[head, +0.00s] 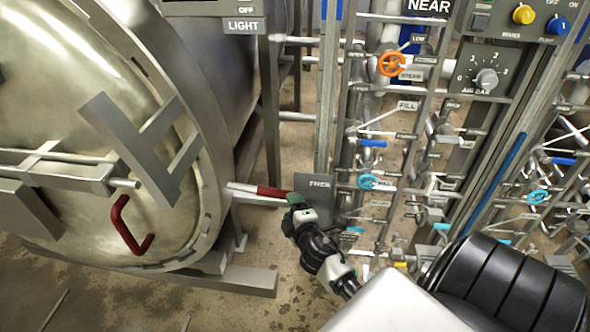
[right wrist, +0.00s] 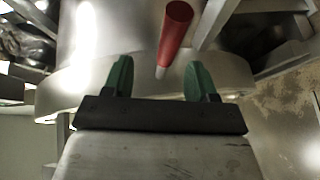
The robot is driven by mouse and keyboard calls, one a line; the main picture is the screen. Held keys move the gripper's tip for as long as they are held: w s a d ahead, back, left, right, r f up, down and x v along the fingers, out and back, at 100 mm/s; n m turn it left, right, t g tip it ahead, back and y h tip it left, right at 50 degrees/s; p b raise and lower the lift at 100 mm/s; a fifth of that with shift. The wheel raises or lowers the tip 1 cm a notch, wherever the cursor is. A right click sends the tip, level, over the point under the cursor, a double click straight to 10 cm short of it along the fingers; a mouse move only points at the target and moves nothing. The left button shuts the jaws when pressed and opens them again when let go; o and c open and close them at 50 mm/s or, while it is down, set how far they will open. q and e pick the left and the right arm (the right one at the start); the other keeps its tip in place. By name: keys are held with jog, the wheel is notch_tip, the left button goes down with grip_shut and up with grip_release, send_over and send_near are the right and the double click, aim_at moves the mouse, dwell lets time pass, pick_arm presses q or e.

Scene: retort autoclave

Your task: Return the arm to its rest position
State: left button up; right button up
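My right arm reaches in from the lower right of the head view. Its gripper (head: 291,200) has green fingers and is at the end of a red-gripped lever (head: 268,192) beside the autoclave. In the right wrist view the gripper (right wrist: 160,78) is open, with its two green fingers wide apart. The red lever (right wrist: 175,30) shows ahead of them, its pale tip appearing between the fingers without touching either. I cannot tell how deep the tip sits. My left gripper is not in view.
The large round autoclave door (head: 85,110) with a red handle (head: 124,226) fills the left. Pipes with an orange valve wheel (head: 391,64) and blue wheels (head: 368,181) stand behind my right arm. A control panel (head: 485,70) is at upper right. Bare floor shows at the bottom.

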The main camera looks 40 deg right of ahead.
jog(key=shift+v, duration=1.1)
jog(key=shift+f, duration=0.1)
jog(key=s+a+f+m+g+y, duration=0.1)
jog(key=s+a+f+g, duration=0.2)
jog(key=f, duration=0.6)
jog(key=s+a+f+m+g+y, duration=0.1)
jog(key=s+a+f+m+g, duration=0.1)
jog(key=s+f, duration=0.5)
jog(key=s+a+f+m+g+y, duration=0.1)
jog(key=s+a+f+g+y, duration=0.15)
jog(key=f, duration=0.85)
jog(key=s+a+f+m+g, duration=0.2)
jog(key=s+f, duration=0.3)
jog(key=s, duration=0.3)
jog(key=s+a+f+m+g, duration=0.1)
jog(key=s+f, duration=0.3)
jog(key=s, duration=0.5)
jog(key=s+a+f+m+g+y, duration=0.1)
jog(key=s+a+f+m+g, duration=0.1)
jog(key=s, duration=0.7)
notch_tip(320, 180, down, 4)
jog(key=shift+s+a+r+m+g, duration=0.1)
jog(key=shift+s+a+m+g, duration=0.15)
jog(key=shift+a+g, duration=0.75)
jog(key=shift+d, duration=0.1)
